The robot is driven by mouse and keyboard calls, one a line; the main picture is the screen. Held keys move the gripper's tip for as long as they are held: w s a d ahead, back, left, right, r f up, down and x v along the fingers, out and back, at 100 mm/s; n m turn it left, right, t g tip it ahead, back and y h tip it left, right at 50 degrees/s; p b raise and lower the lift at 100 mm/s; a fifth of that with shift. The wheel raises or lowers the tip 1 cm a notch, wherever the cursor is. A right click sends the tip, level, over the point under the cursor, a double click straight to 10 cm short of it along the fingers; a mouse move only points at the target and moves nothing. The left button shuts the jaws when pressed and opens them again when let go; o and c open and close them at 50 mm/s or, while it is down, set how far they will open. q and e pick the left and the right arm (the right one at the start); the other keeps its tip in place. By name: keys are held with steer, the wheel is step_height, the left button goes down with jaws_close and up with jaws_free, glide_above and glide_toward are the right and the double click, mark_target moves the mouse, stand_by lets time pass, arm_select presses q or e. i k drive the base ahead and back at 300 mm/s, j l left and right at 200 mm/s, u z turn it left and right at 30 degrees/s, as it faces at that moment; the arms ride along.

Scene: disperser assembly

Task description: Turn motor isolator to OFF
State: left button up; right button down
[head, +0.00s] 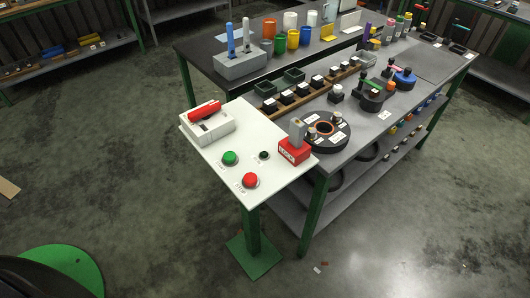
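A white control panel (235,172) stands on a green post at the near end of the workbench. At its far left corner sits a pale grey box (208,127) with a red lever (204,110) lying along its top. At its right edge sits a red block (294,152) with white lettering and an upright grey handle (297,132). The lettering is too small to read surely, so I cannot tell which of the two is the motor isolator. A green button (229,158), a red button (250,181) and a small dark knob (264,155) are also on the panel. Neither gripper shows.
A workbench (430,68) behind the panel carries a black round fixture (326,132), cups, small black blocks and other parts. Its lower shelf (350,185) holds more items. A green foot plate (254,256) is under the post. The floor (130,185) left of the panel is clear.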

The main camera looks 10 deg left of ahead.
mark_target(204, 113)
steer(key=i+l, duration=0.25)
steer(key=i, duration=0.3)
steer(key=i+l+u, duration=0.1)
steer(key=u, duration=0.3)
steer(key=i+l+u, duration=0.2)
steer(key=u, duration=0.25)
steer(key=i+l+u, duration=0.2)
steer(key=u, duration=0.55)
steer(key=k+j+z, duration=0.1)
steer(key=k+z, duration=0.2)
steer(key=z, duration=0.15)
steer(key=k+z, duration=0.3)
steer(key=z, duration=0.15)
